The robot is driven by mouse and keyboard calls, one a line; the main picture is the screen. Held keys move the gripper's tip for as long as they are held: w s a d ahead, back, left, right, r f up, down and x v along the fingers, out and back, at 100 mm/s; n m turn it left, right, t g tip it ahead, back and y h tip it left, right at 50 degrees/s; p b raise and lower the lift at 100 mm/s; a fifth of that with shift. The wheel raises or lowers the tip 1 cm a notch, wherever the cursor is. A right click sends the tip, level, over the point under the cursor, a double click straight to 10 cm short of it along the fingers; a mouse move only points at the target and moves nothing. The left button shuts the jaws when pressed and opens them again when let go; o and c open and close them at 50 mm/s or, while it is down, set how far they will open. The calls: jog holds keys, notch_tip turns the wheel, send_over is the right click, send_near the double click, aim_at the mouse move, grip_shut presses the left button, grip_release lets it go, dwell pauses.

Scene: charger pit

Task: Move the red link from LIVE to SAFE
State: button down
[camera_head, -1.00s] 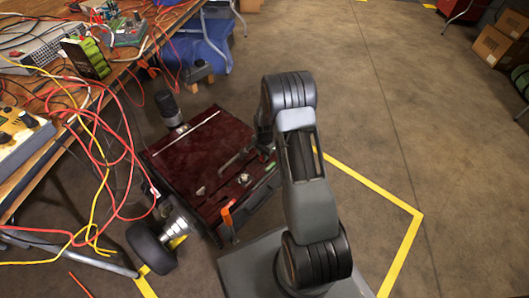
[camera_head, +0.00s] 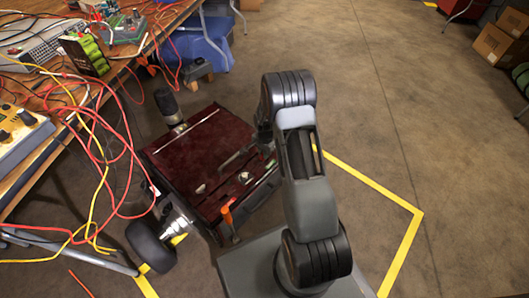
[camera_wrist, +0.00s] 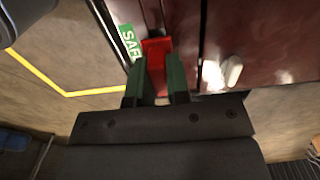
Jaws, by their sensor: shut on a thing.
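The red link (camera_wrist: 157,50) is between the two green-lined fingers of my gripper (camera_wrist: 157,78) in the wrist view. My gripper is shut on it. The link is right beside the green SAFE label (camera_wrist: 130,42), at the edge of the dark red panel (camera_wrist: 183,25). I cannot tell whether the link is seated or held just above the surface. The LIVE label is not readable in any view. In the head view, my arm hides much of the right side of the dark red machine (camera_head: 195,150).
A pale knob-like part (camera_wrist: 230,71) is on the panel right of my gripper. An orange upright handle (camera_head: 227,215) stands at the machine's near edge. A wheel (camera_head: 150,246) sticks out at its left. A cable-covered bench (camera_head: 40,165) is at left.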

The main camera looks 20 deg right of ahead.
jog(key=shift+f+b, duration=0.8)
jog(key=shift+f, duration=0.4)
jog(key=c, duration=1)
grip_release()
notch_tip(320, 180, up, 14)
jog(key=p, duration=0.5)
jog(key=shift+p, duration=0.3)
jog(key=s+a+r+n+t+p, duration=0.1)
jog(key=s+a+r+n+p, duration=0.2)
jog(key=r, duration=1.4)
jog(key=s+a+r+n+t+p, duration=0.1)
jog(key=s+a+r+n+p, duration=0.3)
jog(key=s+r+p, duration=0.7)
jog(key=s+a+r+n+t+p, duration=0.1)
jog(key=s+a+r+n+p, duration=0.2)
jog(key=r+p, duration=1.5)
jog(key=shift+s+a+r+n+t, duration=0.15)
jog(key=shift+s+r+n, duration=0.5)
jog(key=shift+r, duration=0.55)
jog(key=shift+s+a+r+n+t, duration=0.1)
jog(key=shift+s+r+n, duration=0.5)
jog(key=shift+r, duration=0.6)
jog(key=shift+s+a+r+n+t, duration=0.15)
jog(key=shift+s+r+n, duration=0.45)
jog(key=shift+r, duration=0.6)
